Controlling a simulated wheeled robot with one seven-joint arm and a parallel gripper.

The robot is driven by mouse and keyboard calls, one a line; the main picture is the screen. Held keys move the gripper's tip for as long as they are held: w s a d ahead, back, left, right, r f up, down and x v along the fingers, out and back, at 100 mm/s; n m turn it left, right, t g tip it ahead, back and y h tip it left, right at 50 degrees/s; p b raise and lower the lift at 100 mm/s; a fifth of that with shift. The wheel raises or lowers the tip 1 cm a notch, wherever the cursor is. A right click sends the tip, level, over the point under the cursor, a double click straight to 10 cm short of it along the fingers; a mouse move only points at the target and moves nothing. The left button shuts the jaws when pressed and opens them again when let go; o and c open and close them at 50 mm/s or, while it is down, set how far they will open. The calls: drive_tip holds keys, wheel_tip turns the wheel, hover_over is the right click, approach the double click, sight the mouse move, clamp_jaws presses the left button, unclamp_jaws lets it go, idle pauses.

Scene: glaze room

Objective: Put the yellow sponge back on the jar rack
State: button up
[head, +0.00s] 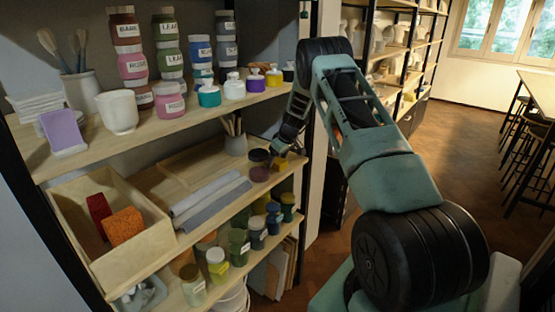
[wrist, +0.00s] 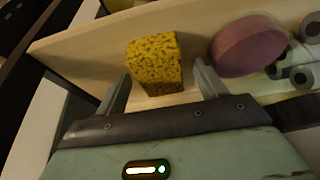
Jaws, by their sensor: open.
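The yellow sponge (wrist: 154,60) is a speckled block on a pale wooden shelf board in the wrist view. In the head view a small patch of it (head: 280,163) shows under my gripper (head: 283,149) at the right end of the middle shelf. In the wrist view my gripper (wrist: 161,88) is open, one finger on each side of the sponge's near end. I cannot tell whether the fingers touch it. The wooden shelving (head: 225,205) bears jars on several levels; which part is called the jar rack is not clear.
A mauve round jar top (wrist: 248,45) is close right of the sponge. Labelled jars (head: 130,65) and a white pot (head: 117,111) stand on the upper shelf. A wooden box (head: 70,205) holds a red and an orange block. Grey rolls (head: 212,203) lie mid-shelf.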

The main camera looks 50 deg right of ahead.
drive_tip(key=b+v, duration=0.2)
drive_tip(key=v, duration=1)
drive_tip(key=shift+b, duration=0.35)
drive_tip(key=shift+f, duration=0.1)
